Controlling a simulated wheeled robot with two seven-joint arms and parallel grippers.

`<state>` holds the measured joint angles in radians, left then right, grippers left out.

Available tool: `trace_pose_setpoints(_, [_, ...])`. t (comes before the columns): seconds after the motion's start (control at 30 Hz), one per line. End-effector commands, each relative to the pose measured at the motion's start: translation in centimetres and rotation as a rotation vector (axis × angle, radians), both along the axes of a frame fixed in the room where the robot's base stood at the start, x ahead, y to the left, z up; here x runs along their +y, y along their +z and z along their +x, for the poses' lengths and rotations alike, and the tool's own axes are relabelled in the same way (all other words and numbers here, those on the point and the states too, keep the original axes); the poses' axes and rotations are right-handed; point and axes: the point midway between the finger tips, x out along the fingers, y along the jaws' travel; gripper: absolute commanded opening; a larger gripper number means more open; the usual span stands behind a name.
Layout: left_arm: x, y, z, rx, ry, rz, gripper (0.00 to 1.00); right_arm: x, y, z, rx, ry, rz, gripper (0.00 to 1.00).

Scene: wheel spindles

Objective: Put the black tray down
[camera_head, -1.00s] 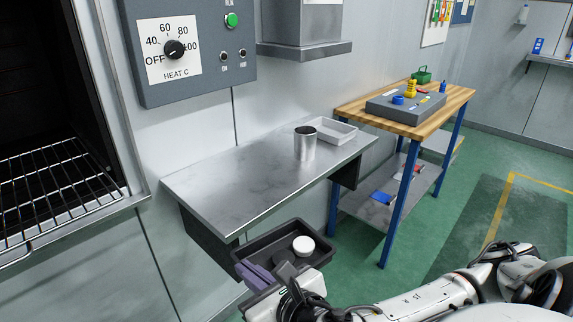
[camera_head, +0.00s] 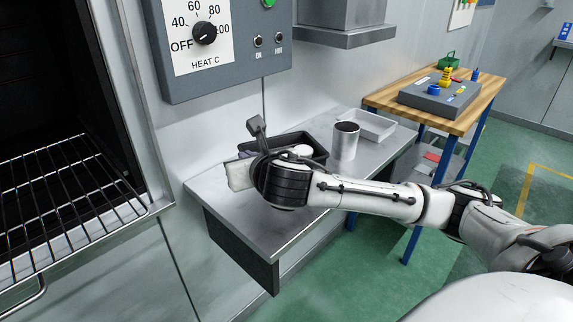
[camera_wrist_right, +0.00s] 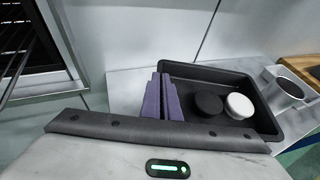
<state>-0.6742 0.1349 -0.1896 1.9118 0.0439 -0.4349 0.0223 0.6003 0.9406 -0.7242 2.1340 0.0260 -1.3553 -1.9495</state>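The black tray (camera_head: 317,147) is over the back of the steel shelf (camera_head: 222,200), partly behind my right wrist. In the right wrist view the tray (camera_wrist_right: 205,78) looks level and holds a black disc (camera_wrist_right: 207,106) and a white disc (camera_wrist_right: 239,106) side by side. My right gripper (camera_wrist_right: 162,98) has its purple fingers closed at the tray's left wall. In the head view my wrist hides most of these fingers. I cannot tell whether the tray's underside touches the shelf. My left gripper is not in view.
A metal cup (camera_head: 345,142) stands just right of the tray, with a white bin (camera_head: 367,126) behind it. A wire oven rack (camera_head: 60,195) is at the left. The control box (camera_head: 215,60) hangs above the shelf. The shelf's front left part is clear.

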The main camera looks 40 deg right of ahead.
Motion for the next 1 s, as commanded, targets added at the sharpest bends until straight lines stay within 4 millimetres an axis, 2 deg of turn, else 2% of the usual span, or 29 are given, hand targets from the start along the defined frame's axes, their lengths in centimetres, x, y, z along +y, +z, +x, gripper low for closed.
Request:
trace_pose_setpoints(0.03, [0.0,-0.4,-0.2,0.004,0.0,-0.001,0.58,0.0,-1.5,-0.1,0.006,0.001,0.0,0.0])
trace_pose_setpoints(0.13, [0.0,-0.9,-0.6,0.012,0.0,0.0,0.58,0.0,-3.3,-0.1,0.004,0.001,-0.001,0.0])
trace_pose_setpoints(0.37, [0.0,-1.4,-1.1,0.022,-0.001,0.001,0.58,0.1,-5.2,0.0,0.0,0.001,-0.001,0.0])
trace_pose_setpoints(0.6, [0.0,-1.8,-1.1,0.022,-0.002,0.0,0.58,0.0,-8.4,-0.1,0.002,0.0,0.0,0.0])
trace_pose_setpoints(0.97, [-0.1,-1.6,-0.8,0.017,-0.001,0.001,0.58,0.1,-8.8,-0.1,0.0,0.003,-0.001,0.0])
trace_pose_setpoints(1.0, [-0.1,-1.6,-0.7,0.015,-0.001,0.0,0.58,0.1,-8.8,-0.1,0.001,0.002,0.0,0.09])
